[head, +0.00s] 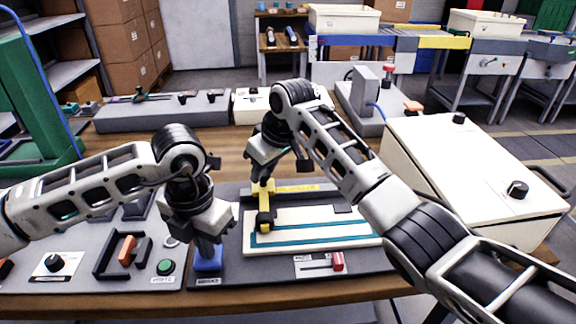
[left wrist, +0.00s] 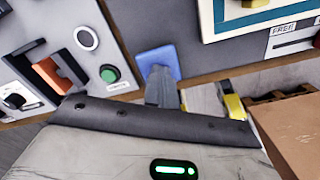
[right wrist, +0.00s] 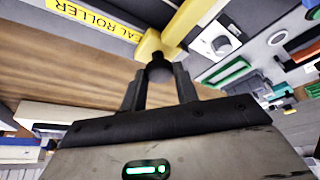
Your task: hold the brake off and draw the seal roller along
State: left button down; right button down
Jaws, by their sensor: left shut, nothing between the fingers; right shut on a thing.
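My left gripper (head: 208,248) is shut and empty, pointing down with its fingertips at the blue brake pad (head: 207,263). In the left wrist view the fingertips (left wrist: 162,80) overlap the blue pad (left wrist: 158,60) and seem to touch it. My right gripper (head: 263,178) is shut on the dark knob (right wrist: 157,68) of the yellow seal roller (head: 266,205). The roller stands at the left end of a cream panel (head: 350,242) with a teal outline. A yellow label reading "SEAL ROLLER" (right wrist: 95,18) lies beside it in the right wrist view.
A red slider (head: 338,261) sits in front of the panel; its label reads "FREE" in the left wrist view (left wrist: 284,28). A green button (head: 165,267) and an orange handle (head: 127,250) are on the left console. A large cream box (head: 470,165) stands at right.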

pick_arm(q)
jog(key=shift+f, duration=0.15)
pick_arm(e)
jog(key=shift+s+a, duration=0.1)
jog(key=shift+a, duration=0.4)
pick_arm(q)
jog(key=shift+s, duration=0.1)
pick_arm(e)
jog(key=c, duration=1.1)
grip_release()
jog(key=shift+a, duration=0.15)
jog(key=shift+o, duration=0.2)
jog(key=shift+d+r, duration=0.2)
jog(key=v, duration=1.1)
jog(key=shift+s+r, duration=0.15)
jog(key=shift+r, duration=0.15)
